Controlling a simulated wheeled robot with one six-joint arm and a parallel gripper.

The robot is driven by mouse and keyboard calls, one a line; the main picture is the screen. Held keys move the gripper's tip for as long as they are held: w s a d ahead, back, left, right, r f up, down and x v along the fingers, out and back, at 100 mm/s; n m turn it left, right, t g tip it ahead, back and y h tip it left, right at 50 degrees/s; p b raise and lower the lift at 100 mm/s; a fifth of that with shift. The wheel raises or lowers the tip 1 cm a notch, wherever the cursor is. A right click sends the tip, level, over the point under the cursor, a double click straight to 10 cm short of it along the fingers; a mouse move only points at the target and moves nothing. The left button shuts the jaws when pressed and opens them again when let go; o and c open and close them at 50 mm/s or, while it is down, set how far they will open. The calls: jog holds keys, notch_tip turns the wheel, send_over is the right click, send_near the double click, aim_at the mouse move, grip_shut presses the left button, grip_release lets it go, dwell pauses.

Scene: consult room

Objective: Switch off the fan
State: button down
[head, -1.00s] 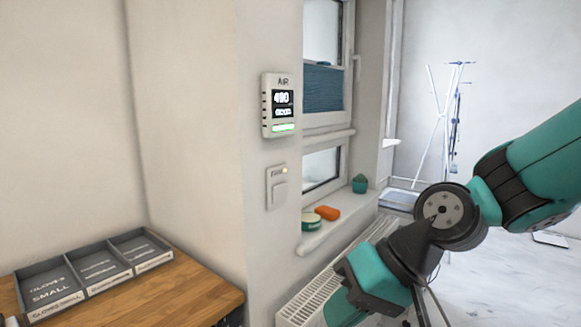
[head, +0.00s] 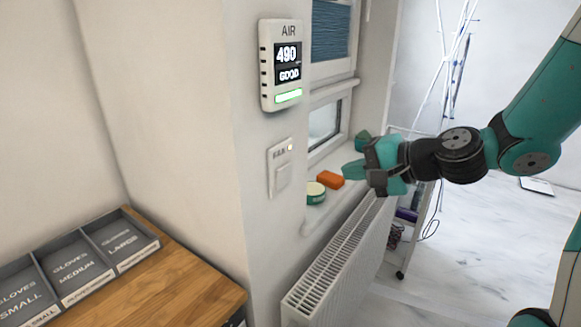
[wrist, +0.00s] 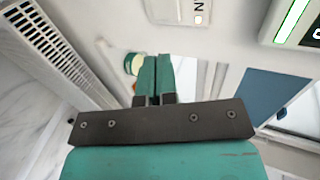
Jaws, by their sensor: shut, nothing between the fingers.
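The fan switch (head: 280,168) is a white wall plate with a rocker, a small label and a lit yellowish indicator, below the air monitor. The head view shows its label too small to read surely. In the wrist view the switch plate (wrist: 178,10) is at the top edge, partly cut off, with its lit dot and a letter "N". My gripper (head: 347,170) is shut and empty, its teal fingers pointing left toward the wall, right of the switch and apart from it. In the wrist view the fingers (wrist: 153,62) are together, below the plate.
The air monitor (head: 281,66) reads 490 GOOD above the switch. A radiator (head: 335,262) is below. A glove tray (head: 75,262) lies on the wooden counter (head: 190,285).

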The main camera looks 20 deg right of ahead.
jog(key=p, duration=0.4)
send_near(286, 170)
notch_tip(286, 170, down, 3)
jog(key=w+a, duration=0.1)
jog(key=w, duration=0.1)
jog(key=shift+w+a+r+p, duration=0.15)
jog(key=shift+w+a+p, duration=0.75)
jog(key=shift+p, duration=0.2)
jog(key=shift+w+a+p, duration=0.35)
jog(key=shift+w+a, duration=0.05)
jog(key=shift+w, duration=0.3)
